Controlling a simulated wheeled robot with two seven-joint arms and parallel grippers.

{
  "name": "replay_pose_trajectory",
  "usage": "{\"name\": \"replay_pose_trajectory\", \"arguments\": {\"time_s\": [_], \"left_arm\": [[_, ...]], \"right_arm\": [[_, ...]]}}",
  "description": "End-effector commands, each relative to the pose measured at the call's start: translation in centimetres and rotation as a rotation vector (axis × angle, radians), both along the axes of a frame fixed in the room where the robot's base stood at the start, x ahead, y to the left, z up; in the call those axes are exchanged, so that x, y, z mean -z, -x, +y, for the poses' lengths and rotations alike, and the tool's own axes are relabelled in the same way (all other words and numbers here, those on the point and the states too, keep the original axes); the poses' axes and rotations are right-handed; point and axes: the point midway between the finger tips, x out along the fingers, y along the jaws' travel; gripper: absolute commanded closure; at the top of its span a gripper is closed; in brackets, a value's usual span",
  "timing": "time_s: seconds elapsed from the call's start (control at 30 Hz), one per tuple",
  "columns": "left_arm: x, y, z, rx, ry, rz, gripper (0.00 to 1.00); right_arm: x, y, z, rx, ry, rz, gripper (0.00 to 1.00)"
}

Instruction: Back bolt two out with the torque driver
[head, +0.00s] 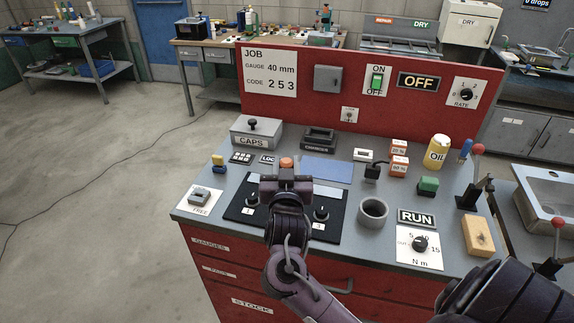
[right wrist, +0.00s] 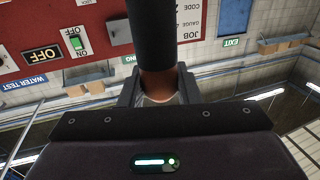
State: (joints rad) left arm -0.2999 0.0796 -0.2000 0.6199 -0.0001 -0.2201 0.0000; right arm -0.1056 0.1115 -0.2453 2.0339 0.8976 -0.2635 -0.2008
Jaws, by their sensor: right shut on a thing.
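My right gripper (head: 286,187) is over the middle of the black bolt plate (head: 238,208), shut on the torque driver. The driver's orange end (head: 286,163) shows just above the gripper in the head view. In the right wrist view, the driver's dark shaft (right wrist: 152,35) rises from between the fingers. Bolt one (head: 252,199) stands on the left of the plate and bolt three (head: 321,213) on the right. Bolt two is hidden behind my gripper, so I cannot tell whether the driver touches it. My left gripper is out of view.
A grey cup (head: 373,211) stands right of the plate. The torque dial (head: 419,244) lies below the RUN sign (head: 416,217). A caps box (head: 256,131), oil bottle (head: 437,151) and red-knobbed lever (head: 475,175) crowd the bench. A red panel (head: 300,82) closes the back.

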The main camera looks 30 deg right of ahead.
Motion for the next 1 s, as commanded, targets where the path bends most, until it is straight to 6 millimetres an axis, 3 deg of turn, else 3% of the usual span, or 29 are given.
{"name": "replay_pose_trajectory", "arguments": {"time_s": [0.03,1.0], "left_arm": [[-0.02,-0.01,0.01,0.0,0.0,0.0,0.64],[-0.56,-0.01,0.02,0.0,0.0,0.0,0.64]], "right_arm": [[1.02,0.07,0.15,-0.002,-0.008,0.024,1.0],[0.93,0.08,0.24,-0.003,-0.011,0.024,1.0]]}}
